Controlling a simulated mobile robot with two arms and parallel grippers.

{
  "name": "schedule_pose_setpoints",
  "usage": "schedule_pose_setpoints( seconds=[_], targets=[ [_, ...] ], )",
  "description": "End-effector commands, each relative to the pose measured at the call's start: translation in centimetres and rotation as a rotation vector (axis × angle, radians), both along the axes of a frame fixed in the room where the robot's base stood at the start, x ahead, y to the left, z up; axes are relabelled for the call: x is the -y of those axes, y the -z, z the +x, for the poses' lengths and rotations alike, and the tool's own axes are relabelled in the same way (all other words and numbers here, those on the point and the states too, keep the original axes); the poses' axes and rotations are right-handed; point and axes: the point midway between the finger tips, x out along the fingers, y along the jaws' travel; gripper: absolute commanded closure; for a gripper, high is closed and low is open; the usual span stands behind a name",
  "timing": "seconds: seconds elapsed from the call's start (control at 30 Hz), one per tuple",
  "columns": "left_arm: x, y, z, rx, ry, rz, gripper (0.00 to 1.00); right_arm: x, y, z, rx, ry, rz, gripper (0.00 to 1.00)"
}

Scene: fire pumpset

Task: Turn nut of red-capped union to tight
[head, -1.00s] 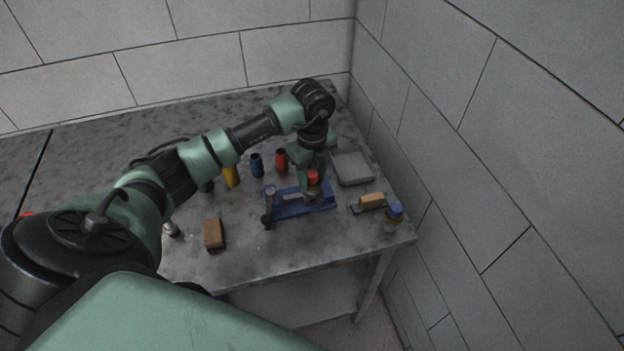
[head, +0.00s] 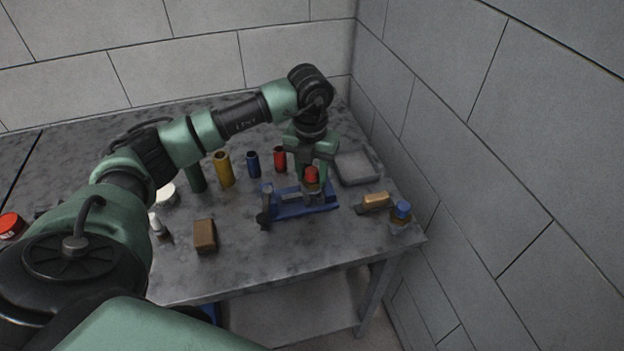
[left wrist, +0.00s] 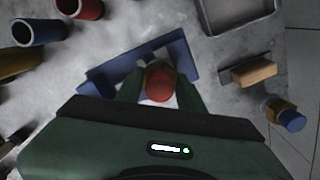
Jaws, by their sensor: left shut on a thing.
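The red-capped union (head: 311,175) stands upright in a blue fixture (head: 290,213) near the right end of the table. In the left wrist view its red cap (left wrist: 160,84) shows between my fingers. My left gripper (head: 312,180) points down from above and is shut on the red-capped union, one finger on each side. The nut is mostly hidden by the fingers and cap, so its tightness cannot be seen. In the left wrist view the blue fixture (left wrist: 183,58) reaches out on both sides of the gripper. My right gripper is in neither view.
A brown block (head: 205,235) lies front left. Walls close the back and right.

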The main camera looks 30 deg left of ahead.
Motion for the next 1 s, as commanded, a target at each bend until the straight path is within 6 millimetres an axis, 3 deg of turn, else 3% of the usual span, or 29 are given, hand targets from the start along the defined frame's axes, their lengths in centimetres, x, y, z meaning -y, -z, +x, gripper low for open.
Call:
schedule_pose_setpoints(
  seconds=[0.5, 1.0],
  targets=[
    [-0.1, 0.2, 0.0, 0.012, 0.487, 0.014, 1.0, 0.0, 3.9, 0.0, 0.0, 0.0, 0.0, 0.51],
    [-0.1, 0.0, 0.0, 0.02, 0.846, 0.022, 1.0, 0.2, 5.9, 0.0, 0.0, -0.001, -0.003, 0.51]
  ],
)
